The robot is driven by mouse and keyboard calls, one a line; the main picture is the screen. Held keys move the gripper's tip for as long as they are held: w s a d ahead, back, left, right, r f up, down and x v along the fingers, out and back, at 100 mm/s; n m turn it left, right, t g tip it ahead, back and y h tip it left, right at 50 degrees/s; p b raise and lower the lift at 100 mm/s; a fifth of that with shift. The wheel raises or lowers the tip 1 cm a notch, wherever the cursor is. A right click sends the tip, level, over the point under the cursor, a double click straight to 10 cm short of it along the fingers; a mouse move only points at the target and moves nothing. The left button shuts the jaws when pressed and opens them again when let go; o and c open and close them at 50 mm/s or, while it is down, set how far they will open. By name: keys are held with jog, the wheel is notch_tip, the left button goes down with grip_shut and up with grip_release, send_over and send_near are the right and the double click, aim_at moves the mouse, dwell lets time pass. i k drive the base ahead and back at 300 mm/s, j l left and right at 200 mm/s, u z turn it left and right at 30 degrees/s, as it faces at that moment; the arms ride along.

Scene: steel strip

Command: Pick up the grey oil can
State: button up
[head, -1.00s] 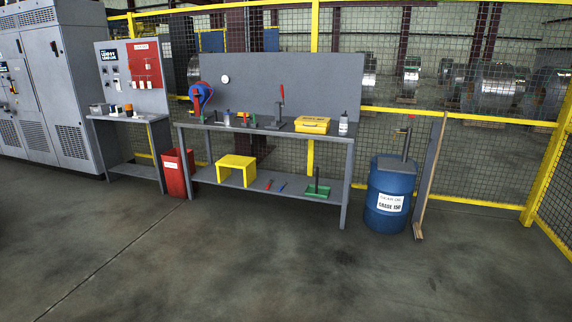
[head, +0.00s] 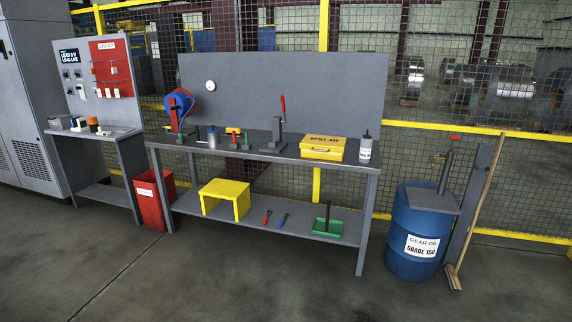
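A small grey can (head: 213,139), which looks like the oil can, stands upright on the left half of the workbench top (head: 262,149). A thin spout-like part seems to show at its left, too small to be sure. It stands right of the red and blue reel (head: 180,108). A pale grey bottle (head: 365,150) with a dark cap and a label stands near the right end of the bench. My gripper is not in view.
A yellow spill kit case (head: 322,148) and a red-handled press (head: 275,137) stand on the bench. A yellow step (head: 225,198) is on its lower shelf. A blue gear oil drum (head: 418,240) and a broom (head: 475,215) stand right. The floor (head: 270,285) before the bench is clear.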

aim_at(366, 148)
jog(key=i, duration=1.9)
